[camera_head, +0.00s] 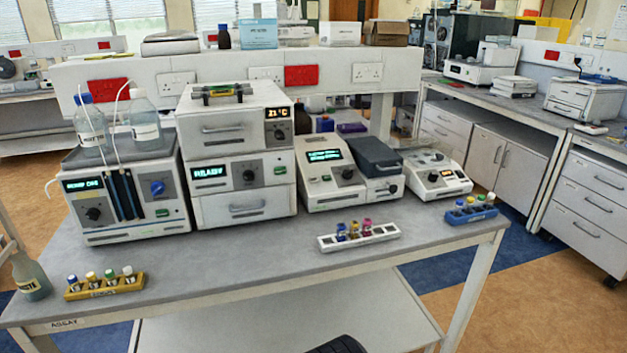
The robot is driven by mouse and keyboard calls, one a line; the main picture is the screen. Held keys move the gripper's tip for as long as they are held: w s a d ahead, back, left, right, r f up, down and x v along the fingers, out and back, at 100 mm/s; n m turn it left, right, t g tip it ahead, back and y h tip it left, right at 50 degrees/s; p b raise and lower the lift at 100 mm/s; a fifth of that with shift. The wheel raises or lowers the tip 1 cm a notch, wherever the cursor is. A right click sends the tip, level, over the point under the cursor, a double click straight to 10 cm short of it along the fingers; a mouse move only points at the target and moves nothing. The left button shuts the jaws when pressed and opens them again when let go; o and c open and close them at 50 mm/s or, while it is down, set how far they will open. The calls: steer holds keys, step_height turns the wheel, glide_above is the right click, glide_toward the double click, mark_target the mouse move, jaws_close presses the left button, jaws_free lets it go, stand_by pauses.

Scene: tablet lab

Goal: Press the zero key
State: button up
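No key marked zero can be read at this size. Several instruments on the grey bench (250,262) carry small keys and knobs. A white instrument with a green display (324,155) stands mid-bench, with a dark knob and a small green key on its front. At left, a pump unit (125,195) has a blue knob and a green key. A stacked unit (236,150) stands between, with two displays. My gripper is not visible; only a dark rounded part shows at the bottom edge.
A yellow vial rack (105,287), a white rack (358,238) and a blue rack (470,214) stand along the bench front. A waste bottle (30,272) is at the left end. The bench between the yellow and white racks is clear. A lower shelf (280,315) sits underneath.

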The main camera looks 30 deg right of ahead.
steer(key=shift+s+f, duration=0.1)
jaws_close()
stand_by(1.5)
